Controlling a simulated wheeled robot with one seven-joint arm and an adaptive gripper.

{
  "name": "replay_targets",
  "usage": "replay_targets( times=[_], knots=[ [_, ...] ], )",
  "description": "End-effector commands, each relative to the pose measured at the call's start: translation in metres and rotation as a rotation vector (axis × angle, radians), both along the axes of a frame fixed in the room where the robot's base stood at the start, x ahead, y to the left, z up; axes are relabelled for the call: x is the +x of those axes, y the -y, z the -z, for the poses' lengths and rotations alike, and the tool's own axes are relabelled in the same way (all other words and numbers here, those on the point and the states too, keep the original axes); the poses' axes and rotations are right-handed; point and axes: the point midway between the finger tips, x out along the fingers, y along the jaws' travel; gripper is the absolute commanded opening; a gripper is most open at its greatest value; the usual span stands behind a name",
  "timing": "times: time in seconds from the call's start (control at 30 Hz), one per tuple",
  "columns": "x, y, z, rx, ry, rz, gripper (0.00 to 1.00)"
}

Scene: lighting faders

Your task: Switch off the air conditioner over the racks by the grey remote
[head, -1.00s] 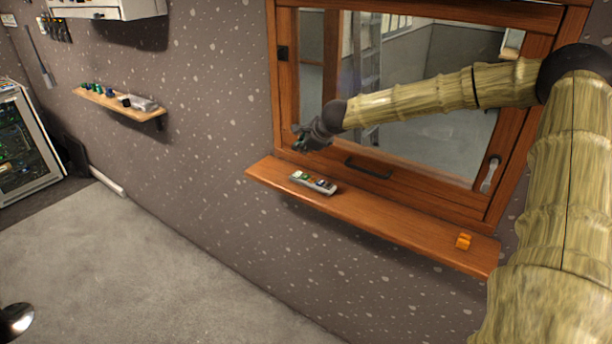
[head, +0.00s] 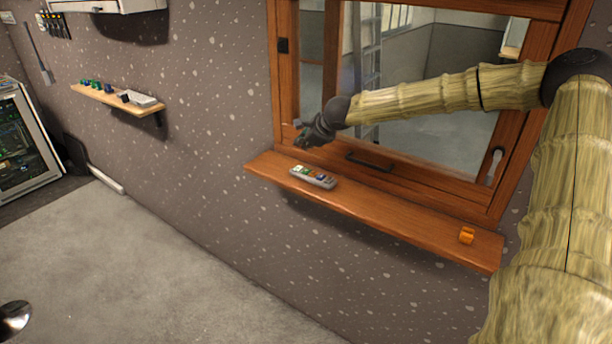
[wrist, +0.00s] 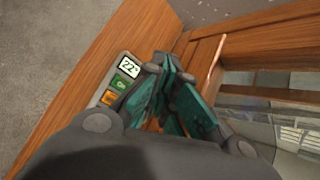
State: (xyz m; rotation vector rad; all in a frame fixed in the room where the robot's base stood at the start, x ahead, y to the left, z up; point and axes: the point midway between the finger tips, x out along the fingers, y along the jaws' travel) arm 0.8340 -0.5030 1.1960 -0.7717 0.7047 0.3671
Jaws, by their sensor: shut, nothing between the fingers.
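The grey remote (head: 313,177) lies on the wooden window sill, its buttons up. In the wrist view the remote (wrist: 118,82) shows a pale display reading about 22°, a green button and an orange button. Its lower part is hidden by my gripper. My gripper (head: 302,139) is shut and empty, above the sill and the remote, apart from it in the head view. Its teal finger pads (wrist: 178,105) show in the wrist view, to the right of the display. A white wall unit (head: 105,6), maybe the air conditioner, is cut off by the top edge.
The sill (head: 400,222) runs below a wood-framed window with a dark handle (head: 368,163). A small shelf (head: 120,102) with several items is on the left wall, beside a rack (head: 25,150).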

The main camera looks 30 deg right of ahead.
Motion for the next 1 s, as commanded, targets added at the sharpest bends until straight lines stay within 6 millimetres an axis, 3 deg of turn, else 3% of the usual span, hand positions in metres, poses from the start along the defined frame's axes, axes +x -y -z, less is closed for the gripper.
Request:
replay_targets(
  times=[0.03,0.53,1.0],
  knots=[
    [0.0,0.0,0.011,0.0,0.0,0.0,0.0],
    [0.0,0.0,0.056,-0.001,0.0,-0.001,0.0],
    [0.0,0.0,0.063,0.0,0.0,0.0,0.0]
  ],
)
